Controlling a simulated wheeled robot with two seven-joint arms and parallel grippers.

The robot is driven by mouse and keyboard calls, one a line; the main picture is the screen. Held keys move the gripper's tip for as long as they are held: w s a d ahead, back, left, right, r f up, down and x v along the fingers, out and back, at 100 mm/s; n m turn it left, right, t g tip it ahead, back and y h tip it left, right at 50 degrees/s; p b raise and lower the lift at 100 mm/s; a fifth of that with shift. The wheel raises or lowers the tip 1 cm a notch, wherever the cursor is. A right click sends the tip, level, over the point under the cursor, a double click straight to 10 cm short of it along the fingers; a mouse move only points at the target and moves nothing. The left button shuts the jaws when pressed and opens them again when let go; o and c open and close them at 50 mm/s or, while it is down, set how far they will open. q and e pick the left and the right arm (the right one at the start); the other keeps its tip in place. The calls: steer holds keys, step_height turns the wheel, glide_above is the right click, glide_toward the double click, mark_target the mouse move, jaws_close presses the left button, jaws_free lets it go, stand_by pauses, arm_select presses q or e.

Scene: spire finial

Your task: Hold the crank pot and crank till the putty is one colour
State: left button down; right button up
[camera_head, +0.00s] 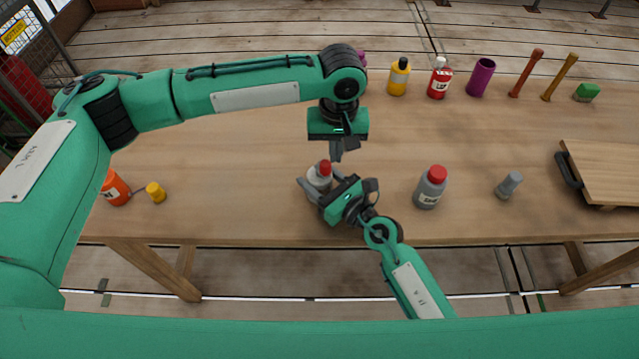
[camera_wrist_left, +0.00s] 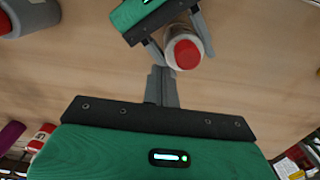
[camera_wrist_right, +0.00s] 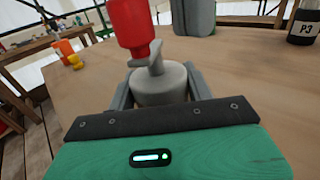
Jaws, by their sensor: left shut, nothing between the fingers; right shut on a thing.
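The crank pot (camera_head: 316,185) is a small grey pot with a crank on top that ends in a red knob (camera_head: 325,167). It stands upright on the table, near the front edge. My right gripper (camera_head: 317,190) is shut around its body, with a finger on each side in the right wrist view (camera_wrist_right: 160,90). The red knob is large there (camera_wrist_right: 128,25). My left gripper (camera_head: 337,154) is shut and empty, pointing down just behind and above the pot. In the left wrist view its fingertips (camera_wrist_left: 162,75) are close to the pot but apart from the knob (camera_wrist_left: 186,54). The putty is hidden.
A grey bottle with a red cap (camera_head: 430,190) and a small grey piece (camera_head: 508,186) stand to the right. An orange container (camera_head: 115,188) and yellow piece (camera_head: 155,192) are left. Several bottles, a purple cup (camera_head: 481,78) and sticks line the back. A wooden board (camera_head: 605,172) is far right.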

mark_target(328, 166)
arm_select(q)
steer(key=shift+s+a+f, duration=0.1)
stand_by(0.5)
steer(key=shift+s+a, duration=0.25)
steer(key=shift+s, duration=0.2)
steer(key=shift+s+a, duration=0.2)
steer(key=shift+s, duration=0.6)
stand_by(0.8)
steer(key=shift+s+a, duration=0.35)
steer(key=shift+s, duration=0.1)
stand_by(0.4)
steer(key=shift+s+a, duration=0.1)
steer(key=shift+a, duration=0.25)
stand_by(0.3)
steer(key=shift+d, duration=0.4)
steer(key=shift+r, duration=3.5)
